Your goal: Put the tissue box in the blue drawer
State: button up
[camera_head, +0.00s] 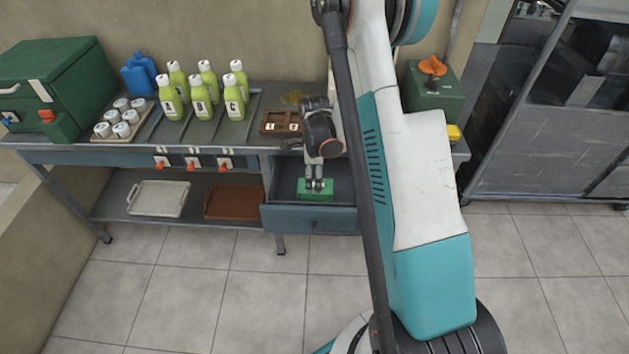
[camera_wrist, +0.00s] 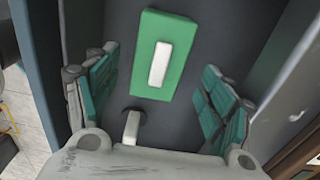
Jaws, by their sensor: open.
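The green tissue box (camera_head: 315,189) with a white top strip lies inside the open blue drawer (camera_head: 311,220) under the table. In the wrist view the tissue box (camera_wrist: 163,54) rests on the dark drawer floor, apart from both fingers. My gripper (camera_head: 317,185) points down into the drawer at the box. In the wrist view my gripper (camera_wrist: 150,100) is open, its green finger pads spread wide with nothing between them. The drawer's right part is hidden behind my arm in the head view.
The table holds several green bottles (camera_head: 203,92), a tray of white-lidded jars (camera_head: 121,119), a green machine (camera_head: 55,88) and a small brown wooden box (camera_head: 281,122). A white tray (camera_head: 158,198) and a brown tray (camera_head: 234,203) lie on the lower shelf. The tiled floor in front is clear.

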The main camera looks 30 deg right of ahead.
notch_tip(320, 180, up, 7)
jog(key=p, duration=0.2)
jog(key=shift+f, duration=0.15)
dwell(1.1)
